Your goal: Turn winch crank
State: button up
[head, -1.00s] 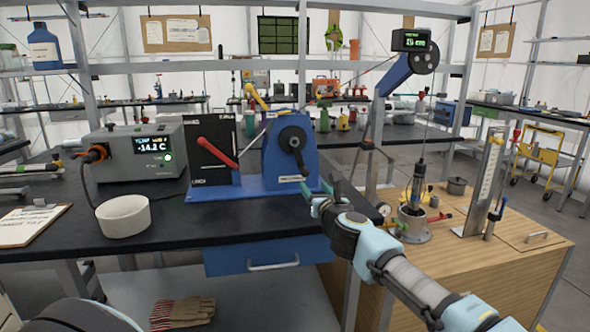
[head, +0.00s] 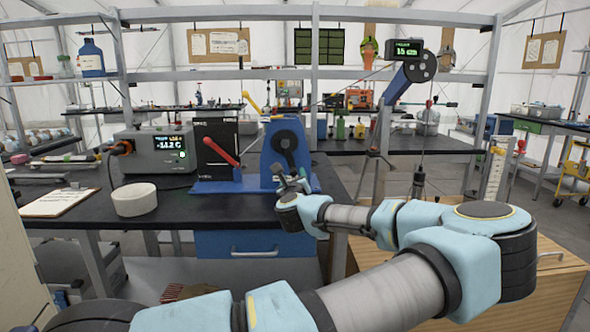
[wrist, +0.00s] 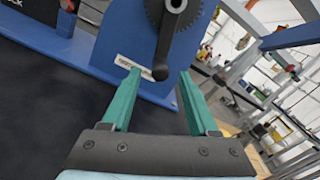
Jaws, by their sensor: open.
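The blue winch (head: 270,160) stands on the black bench. Its black crank (head: 287,143) hangs downward from the hub, ending in a dark knob. In the wrist view the crank arm (wrist: 167,40) comes down from the top, with its knob (wrist: 160,73) appearing between the green fingertips. My gripper (head: 292,183) is in front of the winch, low by the crank's end. In the wrist view my gripper (wrist: 158,74) is open, one finger on each side of the knob. I see no clear contact, and the depth between fingers and knob is hard to tell.
A red lever (head: 221,152) stands left of the winch, beside a grey display box (head: 152,155). A white bowl (head: 134,200) and a clipboard (head: 60,201) lie on the bench's left. A wooden cabinet (head: 450,310) is at right, partly hidden by my arm.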

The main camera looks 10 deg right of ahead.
aim_at(293, 167)
jog(key=p+x, duration=0.1)
jog(key=x, duration=0.6)
jog(key=shift+s, duration=0.1)
grip_shut()
dwell(0.3)
jog(key=shift+d, duration=0.1)
dwell(0.8)
